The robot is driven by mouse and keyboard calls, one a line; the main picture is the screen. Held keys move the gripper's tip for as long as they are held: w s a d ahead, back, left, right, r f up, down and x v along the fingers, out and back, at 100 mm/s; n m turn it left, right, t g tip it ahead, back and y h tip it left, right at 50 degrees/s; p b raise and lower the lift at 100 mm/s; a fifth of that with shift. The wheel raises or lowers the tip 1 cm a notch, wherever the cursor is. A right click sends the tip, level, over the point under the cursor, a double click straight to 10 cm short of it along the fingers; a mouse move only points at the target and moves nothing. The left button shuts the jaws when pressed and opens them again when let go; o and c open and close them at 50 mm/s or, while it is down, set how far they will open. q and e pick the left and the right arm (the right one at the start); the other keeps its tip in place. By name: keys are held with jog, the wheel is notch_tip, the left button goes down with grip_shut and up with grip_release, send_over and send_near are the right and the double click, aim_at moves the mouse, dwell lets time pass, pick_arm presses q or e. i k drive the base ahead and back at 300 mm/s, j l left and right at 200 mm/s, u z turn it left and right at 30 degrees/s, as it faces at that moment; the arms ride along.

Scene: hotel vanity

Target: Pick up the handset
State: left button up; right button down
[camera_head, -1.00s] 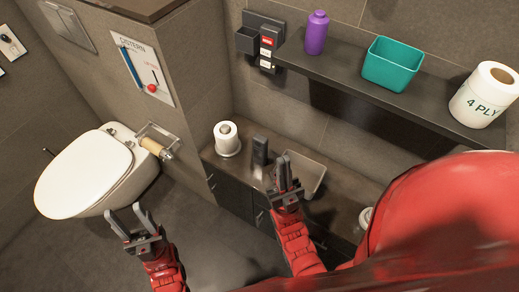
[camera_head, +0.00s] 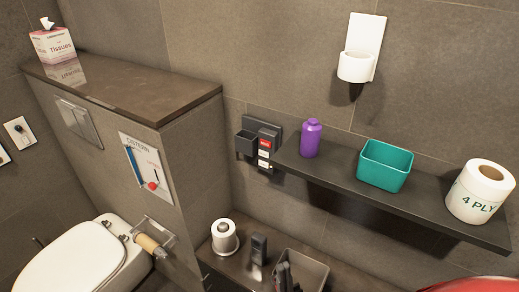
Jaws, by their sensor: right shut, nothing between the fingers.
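A small black upright device (camera_head: 258,250), which looks like the handset, stands on the low dark counter between a toilet roll and a grey tray or basin. My right gripper (camera_head: 283,274) shows only by its dark fingertips at the bottom edge, just right of the device and in front of the basin. It is shut and empty, apart from the device as far as I can see; the rest of that gripper is cut off by the frame. My left gripper is out of view.
The low counter (camera_head: 228,268) also bears a toilet roll (camera_head: 225,238) and the basin (camera_head: 309,268). Above, a dark shelf (camera_head: 330,180) holds a purple bottle (camera_head: 311,139), a teal bin (camera_head: 385,168) and a large roll (camera_head: 480,192). A toilet (camera_head: 85,258) stands left.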

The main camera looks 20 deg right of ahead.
aim_at(258, 241)
jog(key=i+j, duration=0.25)
jog(key=j, duration=0.25)
jog(key=i+j+z, duration=0.15)
jog(key=j+z, duration=0.25)
jog(key=i+j+z, duration=0.1)
jog(key=j+z, duration=0.65)
jog(key=z, duration=0.6)
jog(key=i, duration=0.05)
